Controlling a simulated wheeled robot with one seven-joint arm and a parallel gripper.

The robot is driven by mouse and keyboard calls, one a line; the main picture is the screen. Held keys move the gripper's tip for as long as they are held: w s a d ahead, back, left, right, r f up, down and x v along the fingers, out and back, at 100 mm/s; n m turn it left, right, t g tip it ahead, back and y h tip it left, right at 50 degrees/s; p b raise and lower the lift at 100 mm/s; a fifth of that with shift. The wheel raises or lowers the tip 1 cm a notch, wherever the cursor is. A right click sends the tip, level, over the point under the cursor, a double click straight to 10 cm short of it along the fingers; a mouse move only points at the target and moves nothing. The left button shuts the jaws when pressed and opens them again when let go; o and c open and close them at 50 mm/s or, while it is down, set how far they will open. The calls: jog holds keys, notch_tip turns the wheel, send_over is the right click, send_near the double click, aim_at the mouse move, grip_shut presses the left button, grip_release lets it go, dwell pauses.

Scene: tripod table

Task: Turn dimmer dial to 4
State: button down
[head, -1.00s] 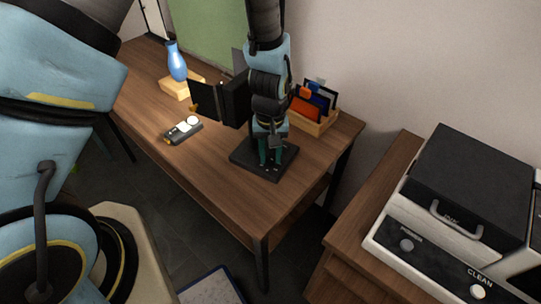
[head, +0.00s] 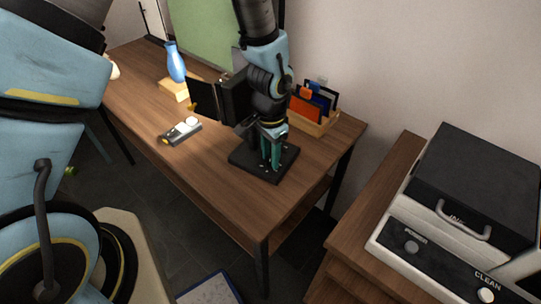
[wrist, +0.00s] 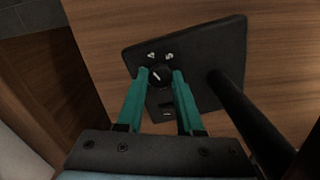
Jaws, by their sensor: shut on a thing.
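The dimmer dial (wrist: 158,76) is a small round black knob with a pale pointer line, seen in the wrist view. It sits on a flat black base (wrist: 200,80), which also shows on the table in the head view (head: 247,160). Small white marks lie beside the knob, too small to read surely. My gripper (wrist: 160,78) has its teal fingers on either side of the knob and is shut on it. In the head view my gripper (head: 271,166) points down at the base, and the dial is hidden.
A black post (wrist: 245,110) rises from the base close to the right finger. Dark panels (head: 203,98) hang above the wooden table (head: 225,190). A grey device (head: 183,132), a blue vase (head: 176,62) and a file holder (head: 318,125) stand around. The table's front is clear.

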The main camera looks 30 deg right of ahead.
aim_at(270, 159)
jog(key=shift+m, duration=1.2)
jog(key=c, duration=0.5)
grip_release()
jog(key=shift+c, duration=0.2)
jog(key=shift+r, duration=0.1)
notch_tip(270, 159, up, 11)
jog(key=b, duration=0.1)
jog(key=shift+f, duration=0.2)
